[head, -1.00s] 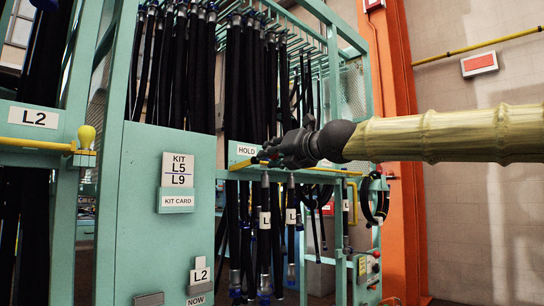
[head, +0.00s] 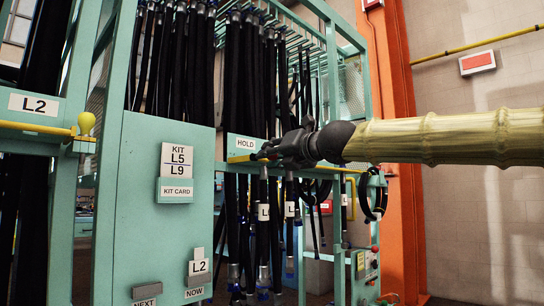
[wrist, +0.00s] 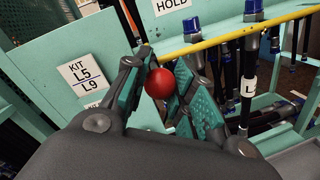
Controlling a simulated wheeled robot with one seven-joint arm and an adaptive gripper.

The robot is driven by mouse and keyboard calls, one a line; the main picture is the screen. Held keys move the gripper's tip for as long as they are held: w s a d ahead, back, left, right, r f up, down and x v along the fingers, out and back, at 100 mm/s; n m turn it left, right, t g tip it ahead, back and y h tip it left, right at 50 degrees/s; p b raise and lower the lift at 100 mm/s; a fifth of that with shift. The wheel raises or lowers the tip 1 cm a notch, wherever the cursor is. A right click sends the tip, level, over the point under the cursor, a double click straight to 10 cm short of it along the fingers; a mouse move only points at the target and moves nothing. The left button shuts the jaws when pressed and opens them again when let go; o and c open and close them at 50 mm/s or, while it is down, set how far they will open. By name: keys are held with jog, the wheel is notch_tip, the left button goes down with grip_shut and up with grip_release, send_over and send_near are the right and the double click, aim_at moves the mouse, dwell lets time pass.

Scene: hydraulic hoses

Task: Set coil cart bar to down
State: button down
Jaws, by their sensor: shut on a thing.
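A yellow bar (wrist: 235,35) with a red ball knob (wrist: 158,84) on its near end runs across in front of hanging hoses in the wrist view. I take it for the coil cart bar. My gripper (wrist: 168,72) is shut on the bar's knob end, with the red ball showing between its fingers. My gripper and wrist hide much of the bar there.
Black hoses (head: 240,75) hang closely behind my gripper. A teal panel with a KIT L5 L9 card (head: 176,162) stands to the left. Another yellow bar with a yellow knob (head: 86,122) is at far left. An orange column (head: 400,200) stands at right.

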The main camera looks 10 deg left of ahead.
jog(key=shift+f, duration=0.35)
jog(key=c, duration=1.1)
grip_release()
jog(key=shift+w, duration=0.1)
jog(key=shift+c, duration=0.2)
jog(key=shift+r, duration=0.15)
jog(key=shift+d, duration=0.1)
jog(key=shift+s+d, duration=0.2)
jog(key=shift+s, duration=0.05)
jog(key=v, duration=1.1)
jog(key=shift+s, duration=0.2)
jog(key=shift+d, duration=0.15)
